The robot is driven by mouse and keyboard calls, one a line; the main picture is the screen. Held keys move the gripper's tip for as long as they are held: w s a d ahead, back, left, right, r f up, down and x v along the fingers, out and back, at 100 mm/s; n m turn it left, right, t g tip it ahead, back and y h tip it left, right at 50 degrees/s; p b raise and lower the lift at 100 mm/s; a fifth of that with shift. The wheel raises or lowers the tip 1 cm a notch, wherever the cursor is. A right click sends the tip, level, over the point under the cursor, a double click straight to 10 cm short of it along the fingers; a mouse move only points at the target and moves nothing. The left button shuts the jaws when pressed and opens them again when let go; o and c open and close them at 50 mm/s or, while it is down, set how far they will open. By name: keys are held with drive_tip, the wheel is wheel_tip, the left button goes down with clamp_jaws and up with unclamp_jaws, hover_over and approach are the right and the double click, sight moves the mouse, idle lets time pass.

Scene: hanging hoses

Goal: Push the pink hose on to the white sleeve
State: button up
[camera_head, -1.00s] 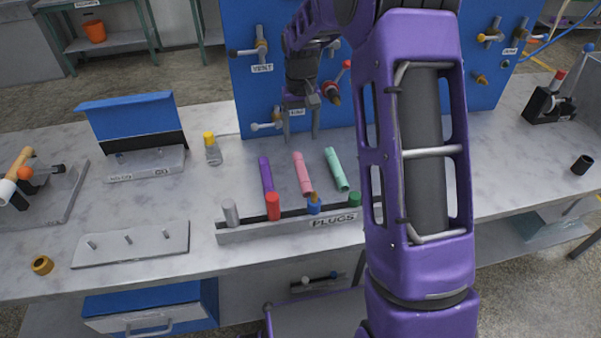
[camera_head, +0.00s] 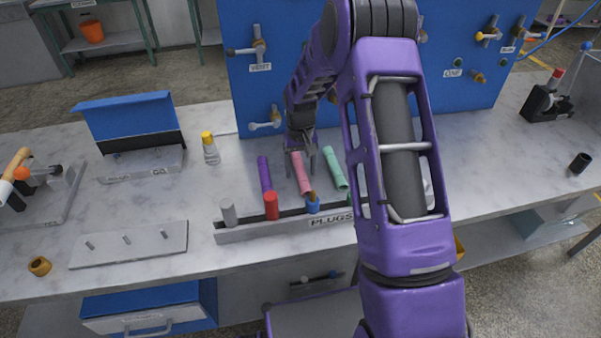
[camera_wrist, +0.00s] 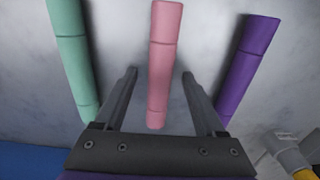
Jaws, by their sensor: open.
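The pink hose (camera_head: 300,172) lies on the marble worktop between the purple hose (camera_head: 264,174) and the green hose (camera_head: 335,168). My gripper (camera_head: 302,166) is open, pointing down over the pink hose. In the wrist view the pink hose (camera_wrist: 165,50) runs between the two spread fingers of my gripper (camera_wrist: 159,73), with a gap on both sides. The fingers do not grip it. I cannot make out the white sleeve for certain; my arm hides part of the blue panel and worktop.
A rack labelled PLUGS (camera_head: 285,224) with coloured plugs stands in front of the hoses. A blue panel (camera_head: 290,60) with valves rises behind. A pegged plate (camera_head: 130,243) and a yellow-capped bottle (camera_head: 210,147) are to the left. The worktop around the pegged plate is mostly clear.

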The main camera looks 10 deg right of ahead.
clamp_jaws()
idle(0.3)
